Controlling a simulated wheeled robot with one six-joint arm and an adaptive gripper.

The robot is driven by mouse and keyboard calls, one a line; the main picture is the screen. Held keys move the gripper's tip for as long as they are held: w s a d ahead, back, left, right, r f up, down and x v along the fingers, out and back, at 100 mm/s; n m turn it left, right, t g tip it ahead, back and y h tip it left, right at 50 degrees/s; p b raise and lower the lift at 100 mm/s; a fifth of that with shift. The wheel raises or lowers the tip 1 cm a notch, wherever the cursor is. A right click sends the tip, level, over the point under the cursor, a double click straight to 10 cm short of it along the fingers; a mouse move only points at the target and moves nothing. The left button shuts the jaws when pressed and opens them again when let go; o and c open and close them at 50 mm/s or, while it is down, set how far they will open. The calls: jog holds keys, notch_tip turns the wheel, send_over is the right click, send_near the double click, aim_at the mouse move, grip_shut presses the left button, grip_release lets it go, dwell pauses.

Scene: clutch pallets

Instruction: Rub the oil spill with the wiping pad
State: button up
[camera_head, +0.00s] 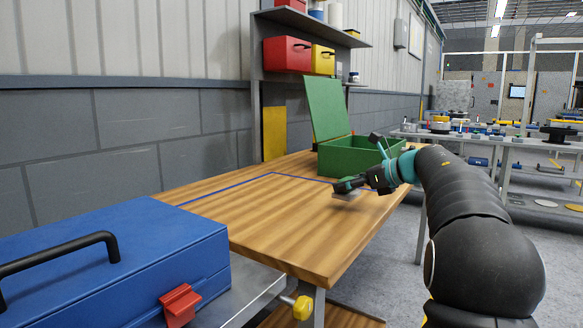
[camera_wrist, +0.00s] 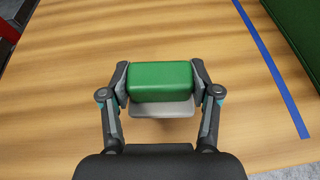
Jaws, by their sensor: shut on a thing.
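My gripper (camera_wrist: 160,82) is shut on the wiping pad (camera_wrist: 160,75), a green block with a grey-white plate under it. In the wrist view a finger presses on each side of the green part. In the head view the pad (camera_head: 347,193) is small at the end of my arm, low over the wooden table (camera_head: 250,225). I cannot tell whether its underside touches the wood. No oil spill can be made out on the visible wood; the pad and my gripper hide part of the surface.
An open green box (camera_head: 350,158) with its lid raised stands just beyond my gripper. Blue tape (camera_head: 232,183) marks lines on the table. A blue toolbox (camera_head: 130,265) sits at the near left. A shelf (camera_head: 310,28) stands behind. The table's middle is clear.

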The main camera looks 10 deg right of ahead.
jog(key=shift+a+r, duration=0.1)
jog(key=shift+r, duration=2.25)
jog(key=shift+s, duration=0.1)
